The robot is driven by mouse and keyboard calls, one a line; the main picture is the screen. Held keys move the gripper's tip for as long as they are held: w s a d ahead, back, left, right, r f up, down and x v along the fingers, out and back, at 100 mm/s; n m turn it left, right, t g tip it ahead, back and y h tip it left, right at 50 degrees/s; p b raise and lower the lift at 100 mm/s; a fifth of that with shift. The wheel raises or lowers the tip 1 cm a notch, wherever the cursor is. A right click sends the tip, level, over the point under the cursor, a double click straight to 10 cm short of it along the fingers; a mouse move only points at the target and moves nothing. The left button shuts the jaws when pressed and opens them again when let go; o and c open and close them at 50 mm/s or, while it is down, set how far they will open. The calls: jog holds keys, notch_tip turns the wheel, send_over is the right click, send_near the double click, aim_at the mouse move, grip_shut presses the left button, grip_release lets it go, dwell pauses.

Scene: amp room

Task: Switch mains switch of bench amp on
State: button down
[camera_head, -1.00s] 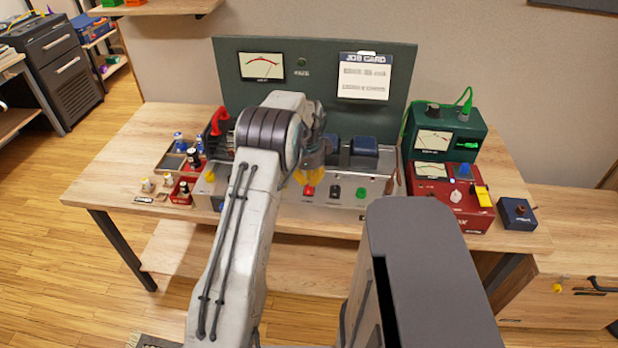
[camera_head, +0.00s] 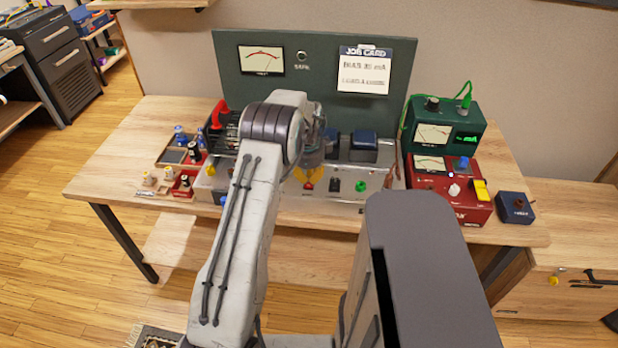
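The bench amp (camera_head: 345,183) is a silver chassis on the wooden bench, with dark blue transformer blocks on top. Its front panel carries a red switch (camera_head: 308,186), a black control (camera_head: 335,185) and a green knob (camera_head: 361,186). A label under the red switch is too small to read. My gripper (camera_head: 309,178), with yellow fingertips, is right at the red switch from above. I cannot tell whether it touches the switch or how far the fingers are apart. My arm hides the left middle of the amp.
Small trays of parts (camera_head: 180,157) lie at the left. A green panel (camera_head: 300,85) with a meter and job card (camera_head: 364,72) stands behind.

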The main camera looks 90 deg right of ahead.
aim_at(308, 187)
jog(key=shift+d+f+b, duration=0.1)
jog(key=shift+f+b, duration=0.5)
jog(key=shift+b, duration=1.15)
jog(key=shift+r, duration=0.15)
jog(key=shift+a, duration=0.2)
jog(key=shift+a+f+b, duration=0.2)
jog(key=shift+b, duration=0.1)
jog(key=shift+w+a+r, duration=0.1)
jog(key=shift+a, duration=0.35)
notch_tip(308, 187, up, 15)
jog(key=b, duration=0.1)
jog(key=f+p, duration=0.1)
jog(key=f, duration=0.3)
jog(key=d+f+p, duration=0.1)
jog(key=f, duration=0.4)
jog(key=f+p, duration=0.2)
jog(key=f, duration=0.2)
jog(key=shift+d+f, duration=0.25)
jog(key=shift+f, duration=0.1)
